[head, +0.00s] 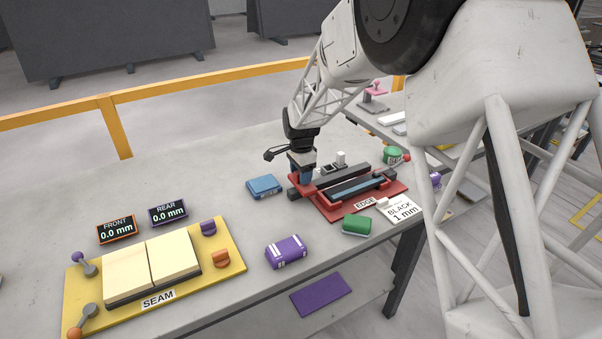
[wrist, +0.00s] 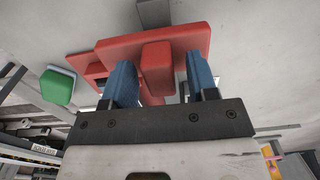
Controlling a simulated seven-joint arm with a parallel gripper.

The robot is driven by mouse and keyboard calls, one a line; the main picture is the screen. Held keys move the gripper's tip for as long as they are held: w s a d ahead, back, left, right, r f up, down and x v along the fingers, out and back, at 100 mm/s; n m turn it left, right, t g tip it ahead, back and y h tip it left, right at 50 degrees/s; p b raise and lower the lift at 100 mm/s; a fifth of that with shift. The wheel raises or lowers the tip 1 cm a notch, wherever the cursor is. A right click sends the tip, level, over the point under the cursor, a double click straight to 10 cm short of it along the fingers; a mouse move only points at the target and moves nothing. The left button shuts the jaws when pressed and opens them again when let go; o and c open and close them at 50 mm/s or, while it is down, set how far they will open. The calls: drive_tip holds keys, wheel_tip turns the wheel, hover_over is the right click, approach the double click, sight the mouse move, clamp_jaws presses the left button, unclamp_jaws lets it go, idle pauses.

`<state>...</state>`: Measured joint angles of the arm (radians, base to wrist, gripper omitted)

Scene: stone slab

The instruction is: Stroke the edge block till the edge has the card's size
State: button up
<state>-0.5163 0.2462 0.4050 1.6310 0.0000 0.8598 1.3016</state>
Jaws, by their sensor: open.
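The red EDGE fixture (head: 370,206) lies on the grey bench in the head view, with a dark slab piece (head: 355,187) lying along it. My gripper (head: 303,178) points down at the fixture's far-left end. In the wrist view my gripper (wrist: 161,80) is open, with a blue finger on each side of a red block (wrist: 156,68). This block joins a wider red bar (wrist: 150,42); I cannot tell whether the fingers touch it. The card (head: 403,212) reads "BLACK 1 mm" and stands at the fixture's right front corner.
Blue (head: 264,186), green (head: 357,224) and purple (head: 286,252) blocks lie around the fixture. A green round item (head: 392,155) is behind it. The yellow SEAM board (head: 220,270) is at left front, with FRONT (head: 116,229) and REAR (head: 168,212) displays reading 0.0 mm.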

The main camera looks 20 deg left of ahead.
clamp_jaws()
drive_tip(key=w+d, duration=1)
drive_tip(key=shift+w+d, duration=0.15)
drive_tip(key=shift+w, duration=0.1)
unclamp_jaws()
drive_tip(key=shift+r, duration=0.1)
wheel_tip(320, 180, up, 8)
idle(0.8)
